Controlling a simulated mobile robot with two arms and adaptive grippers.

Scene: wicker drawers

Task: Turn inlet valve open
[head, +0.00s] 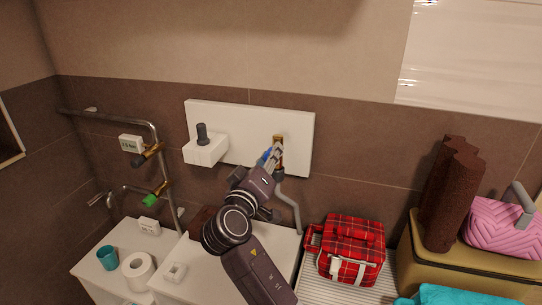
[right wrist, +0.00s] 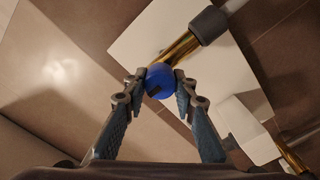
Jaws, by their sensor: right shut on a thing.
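The inlet valve has a blue knob (right wrist: 160,81) and a brass body (right wrist: 176,50) in the right wrist view. In the head view the brass part (head: 278,145) sits in front of the white wall panel (head: 235,115), and a little of the blue knob (head: 266,155) shows beside my gripper. My right gripper (head: 272,156) reaches up to the valve. In the right wrist view its two fingertips (right wrist: 161,84) are on either side of the blue knob and closed on it. My left gripper is not in view.
A white box with a dark knob (head: 204,148) is on the panel's left. Metal pipes with a green-handled valve (head: 150,200) run along the left wall. White cabinets below hold a teal cup (head: 107,258) and paper roll (head: 137,271). A red plaid bag (head: 352,248) sits right.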

